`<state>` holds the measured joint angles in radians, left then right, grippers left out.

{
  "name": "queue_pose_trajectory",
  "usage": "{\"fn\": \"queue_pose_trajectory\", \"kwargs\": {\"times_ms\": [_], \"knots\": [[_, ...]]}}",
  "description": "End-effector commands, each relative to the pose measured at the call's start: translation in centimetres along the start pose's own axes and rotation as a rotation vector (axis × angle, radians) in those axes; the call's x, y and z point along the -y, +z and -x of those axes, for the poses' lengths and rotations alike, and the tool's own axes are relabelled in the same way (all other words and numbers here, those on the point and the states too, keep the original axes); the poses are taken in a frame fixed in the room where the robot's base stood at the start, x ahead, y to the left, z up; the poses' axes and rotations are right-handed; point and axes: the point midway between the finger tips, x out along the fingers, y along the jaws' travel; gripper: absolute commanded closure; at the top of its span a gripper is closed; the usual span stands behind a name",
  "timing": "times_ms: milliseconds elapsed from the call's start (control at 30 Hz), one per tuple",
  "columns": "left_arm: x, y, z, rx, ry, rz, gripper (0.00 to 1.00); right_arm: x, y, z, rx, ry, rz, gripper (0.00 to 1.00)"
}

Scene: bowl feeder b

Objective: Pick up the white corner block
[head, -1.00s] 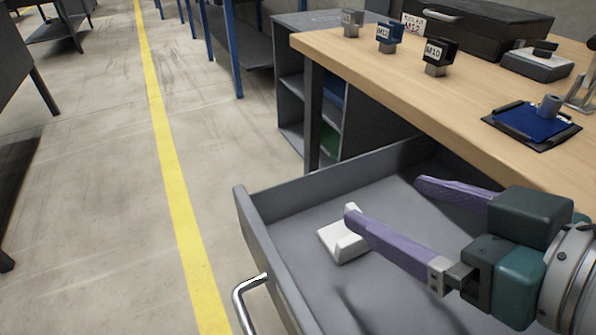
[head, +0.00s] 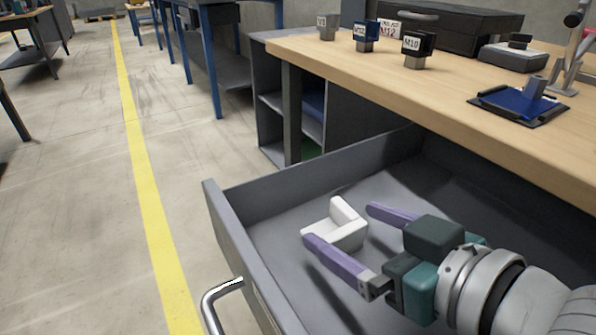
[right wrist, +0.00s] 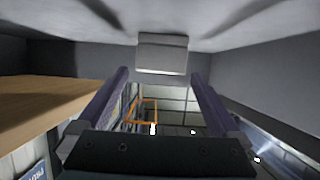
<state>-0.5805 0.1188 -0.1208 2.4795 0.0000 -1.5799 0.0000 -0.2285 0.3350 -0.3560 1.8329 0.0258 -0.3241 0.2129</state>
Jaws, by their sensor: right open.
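The white corner block (head: 338,226) lies on the floor of the open grey drawer (head: 275,258), with one part standing up. My right gripper (head: 338,222) is open, its two purple fingers spread, with the block at or just beyond the fingertips. In the right wrist view the block (right wrist: 162,54) shows between and ahead of the two fingertips (right wrist: 158,76), with nothing held. From these views I cannot tell whether a finger touches the block. My left gripper is not in view.
The drawer's walls (head: 300,172) surround the block, and a metal handle (head: 222,292) is on its front. The wooden bench top (head: 450,100) overhangs the drawer's right side. On it stand several labelled blocks (head: 417,48), a blue pad (head: 520,104) and a black case (head: 450,20).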

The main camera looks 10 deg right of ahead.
Motion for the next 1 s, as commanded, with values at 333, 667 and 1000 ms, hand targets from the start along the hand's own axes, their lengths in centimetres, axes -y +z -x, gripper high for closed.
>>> {"fn": "queue_pose_trajectory", "kwargs": {"times_ms": [333,667,1000], "knots": [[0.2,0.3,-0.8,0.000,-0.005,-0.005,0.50,0.0,0.0,-2.0,0.001,-0.001,0.000,0.00],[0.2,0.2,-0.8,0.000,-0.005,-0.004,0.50,0.0,0.0,-1.9,0.001,-0.001,0.000,0.30],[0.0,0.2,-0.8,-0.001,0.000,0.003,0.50,0.0,0.0,-1.9,0.001,-0.001,0.000,0.69]]}}
